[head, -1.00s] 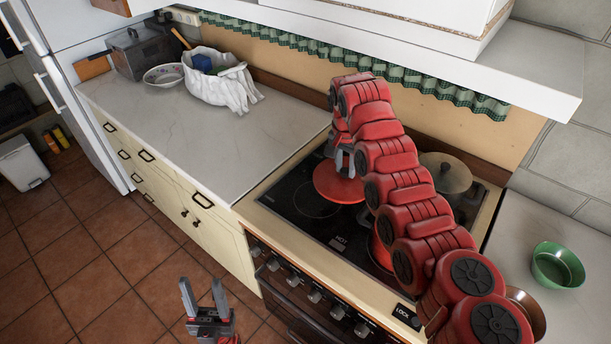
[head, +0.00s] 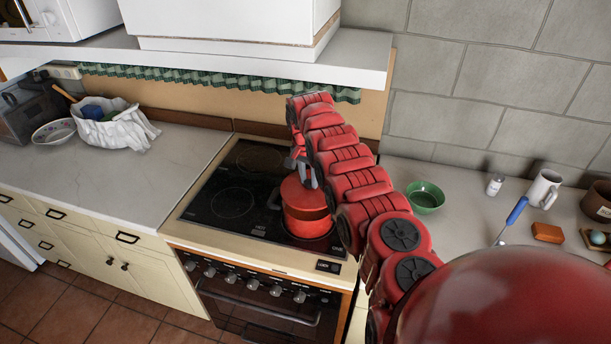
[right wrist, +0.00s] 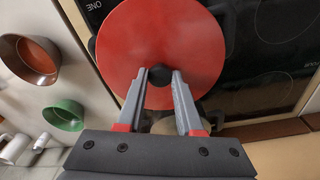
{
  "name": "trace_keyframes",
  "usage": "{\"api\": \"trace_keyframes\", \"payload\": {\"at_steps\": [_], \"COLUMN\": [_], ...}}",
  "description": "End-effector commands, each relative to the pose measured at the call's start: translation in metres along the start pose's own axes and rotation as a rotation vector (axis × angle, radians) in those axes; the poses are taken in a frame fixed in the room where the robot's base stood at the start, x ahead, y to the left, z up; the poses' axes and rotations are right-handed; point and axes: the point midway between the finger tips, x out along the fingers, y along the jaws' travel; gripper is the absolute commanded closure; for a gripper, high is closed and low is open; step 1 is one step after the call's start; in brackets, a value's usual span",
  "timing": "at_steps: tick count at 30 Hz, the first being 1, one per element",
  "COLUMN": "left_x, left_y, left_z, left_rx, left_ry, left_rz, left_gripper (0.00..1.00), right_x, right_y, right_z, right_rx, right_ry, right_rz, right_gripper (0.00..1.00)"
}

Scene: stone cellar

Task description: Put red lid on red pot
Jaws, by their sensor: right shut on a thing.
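The red pot (head: 308,226) stands on the front right part of the black stove top, with a dark handle at its left. The red lid (head: 299,191) is at the pot's top, over its opening; I cannot tell whether it touches the rim. My right gripper (head: 304,170) is above the lid. In the right wrist view the gripper (right wrist: 160,78) is shut on the lid's black knob, and the round lid (right wrist: 160,35) hides most of the pot. My left gripper is not in view.
A green bowl (head: 425,197) stands on the right counter, near my right arm. Further right are a white mug (head: 544,189) and a blue-handled utensil (head: 517,211). The left stove top (head: 225,200) is clear. A white shelf (head: 355,62) overhangs the back.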

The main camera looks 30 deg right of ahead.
Motion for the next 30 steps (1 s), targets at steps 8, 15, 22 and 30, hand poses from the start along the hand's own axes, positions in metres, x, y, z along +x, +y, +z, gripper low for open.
{"api": "trace_keyframes", "payload": {"at_steps": [8, 15, 22, 30], "left_x": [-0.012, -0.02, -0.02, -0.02], "left_y": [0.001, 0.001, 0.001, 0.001], "left_z": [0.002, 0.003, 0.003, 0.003], "left_rx": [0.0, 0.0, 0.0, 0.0], "left_ry": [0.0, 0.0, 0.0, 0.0], "left_rz": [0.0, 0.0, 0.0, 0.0], "left_gripper": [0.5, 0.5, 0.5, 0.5], "right_x": [0.026, 0.042, 0.045, 0.045], "right_y": [-0.001, -0.001, -0.001, -0.001], "right_z": [0.004, 0.005, 0.005, 0.005], "right_rx": [-0.001, -0.002, -0.001, -0.001], "right_ry": [0.001, 0.002, 0.003, 0.002], "right_rz": [-0.001, -0.002, -0.002, -0.002], "right_gripper": [1.0, 1.0, 1.0, 0.43]}}
